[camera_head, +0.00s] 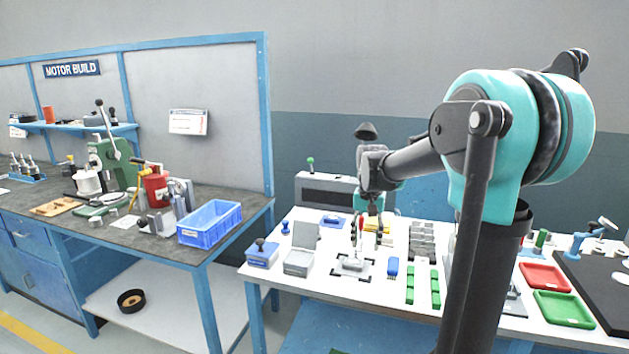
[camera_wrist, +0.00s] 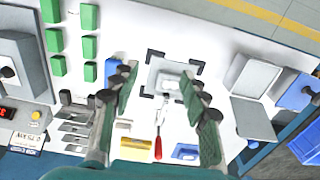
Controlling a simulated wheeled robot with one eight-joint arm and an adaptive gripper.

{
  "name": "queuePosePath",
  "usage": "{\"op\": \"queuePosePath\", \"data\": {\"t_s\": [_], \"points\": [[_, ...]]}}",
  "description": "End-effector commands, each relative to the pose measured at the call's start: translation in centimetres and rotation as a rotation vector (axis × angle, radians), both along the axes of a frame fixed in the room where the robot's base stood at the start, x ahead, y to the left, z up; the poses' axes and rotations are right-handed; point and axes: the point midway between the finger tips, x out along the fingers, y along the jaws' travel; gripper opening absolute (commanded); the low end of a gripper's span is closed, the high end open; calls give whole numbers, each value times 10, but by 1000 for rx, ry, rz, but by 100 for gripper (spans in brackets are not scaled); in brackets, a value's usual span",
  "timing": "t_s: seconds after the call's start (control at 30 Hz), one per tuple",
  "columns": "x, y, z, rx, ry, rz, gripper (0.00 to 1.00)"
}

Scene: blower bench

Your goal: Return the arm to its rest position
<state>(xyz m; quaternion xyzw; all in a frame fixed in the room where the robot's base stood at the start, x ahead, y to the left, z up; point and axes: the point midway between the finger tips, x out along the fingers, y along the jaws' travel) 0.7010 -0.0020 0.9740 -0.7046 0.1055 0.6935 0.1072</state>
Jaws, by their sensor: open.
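My gripper (camera_head: 371,206) hangs over the white bench at the end of my bent arm, fingers pointing down. In the wrist view its two fingers (camera_wrist: 158,82) are spread apart with nothing held between them. Below is a grey part (camera_head: 352,264) inside black corner marks; it also shows in the wrist view (camera_wrist: 167,78). A red-handled tool (camera_wrist: 158,147) has its thin shaft reaching toward the grey part. In the head view the tool (camera_head: 361,224) looks roughly upright, but its exact contact is unclear.
Red (camera_head: 544,278) and green (camera_head: 565,309) trays lie right. A blue bin (camera_head: 209,223) stands on the left bench.

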Motion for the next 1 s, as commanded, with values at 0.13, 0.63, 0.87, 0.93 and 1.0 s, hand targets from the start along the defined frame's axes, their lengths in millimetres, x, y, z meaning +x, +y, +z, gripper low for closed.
{"op": "queuePosePath", "data": {"t_s": [0.13,0.63,0.87,0.93,1.0], "points": [[-12,-3,-8,2,-23,18,45],[-101,-23,-68,-6,-172,144,45],[-178,-35,-120,-34,-295,245,45],[-193,-36,-131,-43,-320,266,45],[-203,-37,-139,-49,-338,282,45]]}}
